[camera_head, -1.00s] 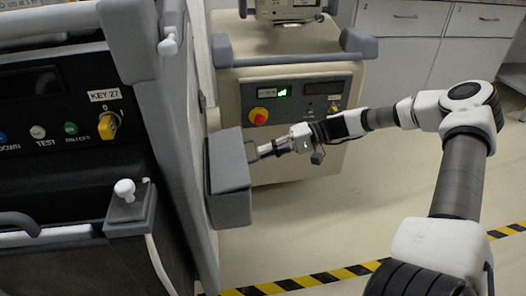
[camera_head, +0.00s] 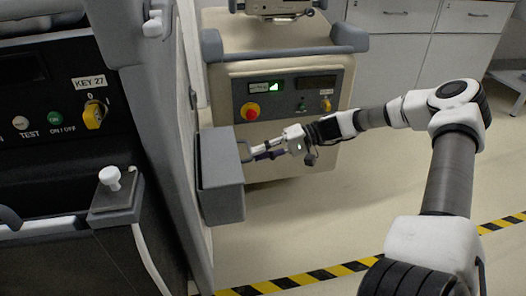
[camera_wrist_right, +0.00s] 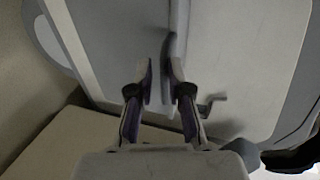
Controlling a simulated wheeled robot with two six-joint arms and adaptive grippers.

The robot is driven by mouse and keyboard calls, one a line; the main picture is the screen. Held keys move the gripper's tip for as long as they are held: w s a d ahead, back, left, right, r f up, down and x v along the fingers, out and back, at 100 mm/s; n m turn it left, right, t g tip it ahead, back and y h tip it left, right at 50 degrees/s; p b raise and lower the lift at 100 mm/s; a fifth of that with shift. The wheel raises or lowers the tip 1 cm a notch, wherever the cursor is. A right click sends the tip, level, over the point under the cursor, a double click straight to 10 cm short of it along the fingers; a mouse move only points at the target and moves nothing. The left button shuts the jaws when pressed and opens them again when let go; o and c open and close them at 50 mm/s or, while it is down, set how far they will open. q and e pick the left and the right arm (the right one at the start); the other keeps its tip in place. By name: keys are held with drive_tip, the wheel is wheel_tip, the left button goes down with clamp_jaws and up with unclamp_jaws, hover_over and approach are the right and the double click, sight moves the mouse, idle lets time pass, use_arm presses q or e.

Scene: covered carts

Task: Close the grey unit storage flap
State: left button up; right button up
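The grey storage box (camera_head: 224,207) is fixed to the side of the tall grey unit in the head view. Its flap (camera_head: 220,158) is the grey panel on its upper part; I cannot tell whether a gap shows under it. My right gripper (camera_head: 244,151) is at the flap's right edge, its fingers pointing left; contact is unclear. In the right wrist view the gripper (camera_wrist_right: 159,80) has its fingers a little apart, in front of a seam between two grey panels. Nothing is clearly held. My left gripper is out of view.
A beige cart (camera_head: 285,75) with a red knob and displays stands behind my right arm. A black control panel (camera_head: 50,110) with a yellow key switch is at the left. Yellow-black tape (camera_head: 330,272) crosses the floor. Open floor lies right of the box.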

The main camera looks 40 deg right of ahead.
drive_tip(key=shift+o, duration=0.2)
drive_tip(key=shift+s+a+f, duration=0.15)
drive_tip(key=shift+a+f, duration=0.05)
drive_tip(key=shift+f, duration=0.45)
drive_tip(key=shift+w+a+r, duration=0.1)
drive_tip(key=shift+w+a, duration=0.1)
drive_tip(key=shift+w, duration=0.05)
wheel_tip(320, 180, up, 10)
drive_tip(key=shift+r, duration=0.15)
